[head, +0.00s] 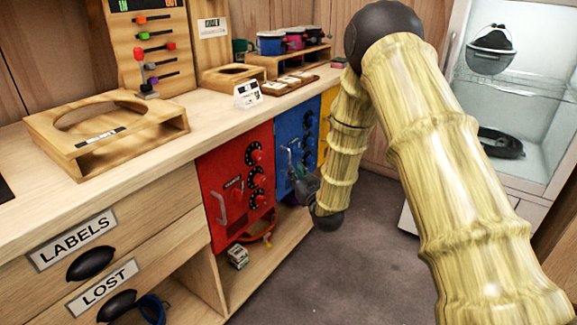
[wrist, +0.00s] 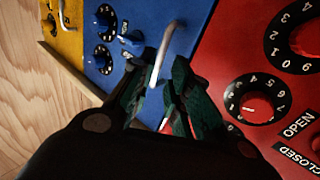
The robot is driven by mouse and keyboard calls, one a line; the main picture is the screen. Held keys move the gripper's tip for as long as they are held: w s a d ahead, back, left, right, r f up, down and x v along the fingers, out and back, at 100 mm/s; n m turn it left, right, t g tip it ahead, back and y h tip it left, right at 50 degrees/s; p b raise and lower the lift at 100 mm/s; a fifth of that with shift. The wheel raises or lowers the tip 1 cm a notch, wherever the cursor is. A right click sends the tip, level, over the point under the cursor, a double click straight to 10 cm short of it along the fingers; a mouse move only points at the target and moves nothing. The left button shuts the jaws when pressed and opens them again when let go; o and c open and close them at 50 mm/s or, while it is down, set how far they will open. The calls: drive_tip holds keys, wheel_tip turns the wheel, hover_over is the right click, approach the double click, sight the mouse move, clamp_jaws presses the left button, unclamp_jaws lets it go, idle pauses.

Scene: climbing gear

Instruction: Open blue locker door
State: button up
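The blue locker door (head: 285,131) is between the red and yellow doors under the counter and looks closed. It has dark dials and a pale bar handle, which shows in the wrist view (wrist: 166,50). My gripper (head: 301,186) is low in front of the blue door in the head view, partly hidden by my arm. In the wrist view my gripper's two dark green fingers (wrist: 168,78) stand a little apart, with the handle's lower end at the gap between their tips. I cannot tell whether they touch it.
The red door (head: 225,173) with its dials and handle adjoins on the left, and the yellow door (head: 327,112) on the right. A small box (head: 238,256) and an orange loop sit below the red door. The grey floor (head: 340,265) ahead is clear. A glass-fronted cabinet (head: 530,95) stands at right.

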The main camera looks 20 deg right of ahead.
drive_tip(key=shift+w+a+b, duration=0.15)
drive_tip(key=shift+w+b, duration=0.1)
drive_tip(key=shift+w, duration=1.5)
drive_tip(key=shift+w+a+b, duration=0.15)
drive_tip(key=shift+w+b, duration=0.1)
drive_tip(key=shift+w, duration=1.5)
clamp_jaws()
